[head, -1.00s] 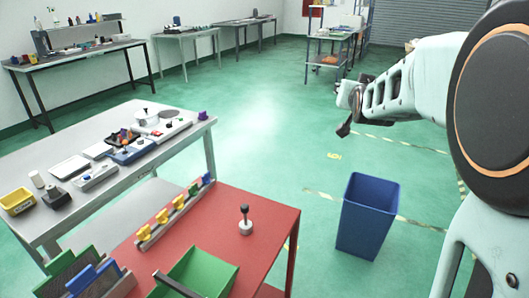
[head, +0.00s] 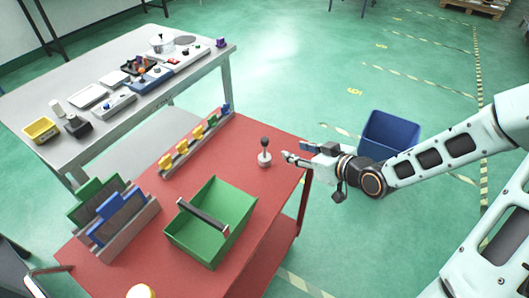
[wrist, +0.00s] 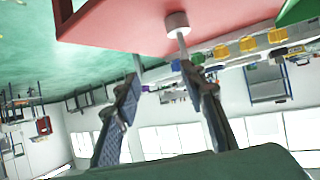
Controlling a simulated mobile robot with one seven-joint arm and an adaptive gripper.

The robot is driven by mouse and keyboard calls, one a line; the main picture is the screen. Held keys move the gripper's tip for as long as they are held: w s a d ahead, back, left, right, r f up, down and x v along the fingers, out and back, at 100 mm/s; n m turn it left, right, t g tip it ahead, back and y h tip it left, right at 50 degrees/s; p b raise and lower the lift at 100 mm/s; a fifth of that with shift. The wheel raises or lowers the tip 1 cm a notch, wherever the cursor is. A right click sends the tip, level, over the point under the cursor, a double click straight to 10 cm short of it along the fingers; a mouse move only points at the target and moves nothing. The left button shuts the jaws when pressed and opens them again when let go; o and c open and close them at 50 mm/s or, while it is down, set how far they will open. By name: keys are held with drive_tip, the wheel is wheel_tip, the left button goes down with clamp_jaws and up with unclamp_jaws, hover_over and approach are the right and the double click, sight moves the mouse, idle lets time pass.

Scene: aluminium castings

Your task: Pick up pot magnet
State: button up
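The pot magnet (head: 264,158) stands upright on the red table near its right edge, with a pale round base, a thin stem and a dark knob. My gripper (head: 287,158) is just to its right in the head view, apart from it or very close. In the wrist view the two fingers (wrist: 163,76) are spread with a gap between them, so it is open and empty. The magnet's pale base (wrist: 177,23) shows beyond the fingertips. Its stem runs down beside the right finger, and its knob is not clear there.
A green box with a dark handle (head: 238,204) stands on the red table (head: 262,190), near the magnet. A rail with yellow and blue pieces (head: 196,147) lies behind. A blue bin (head: 392,130) stands on the floor beyond my arm. A grey bench (head: 100,65) is at left.

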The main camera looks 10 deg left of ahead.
sight(267, 141)
drive_tip(key=s+a+r+n+y, duration=0.1)
drive_tip(key=s+a+r+y, duration=0.1)
drive_tip(key=a+r, duration=0.1)
drive_tip(key=shift+f+b+x, duration=0.2)
drive_tip(key=shift+x, duration=2.4)
drive_tip(key=shift+f+b+x, duration=0.2)
drive_tip(key=shift+f+x, duration=0.05)
drive_tip(key=shift+x, duration=2.4)
drive_tip(key=shift+d, duration=0.2)
clamp_jaws()
drive_tip(key=shift+r, duration=0.1)
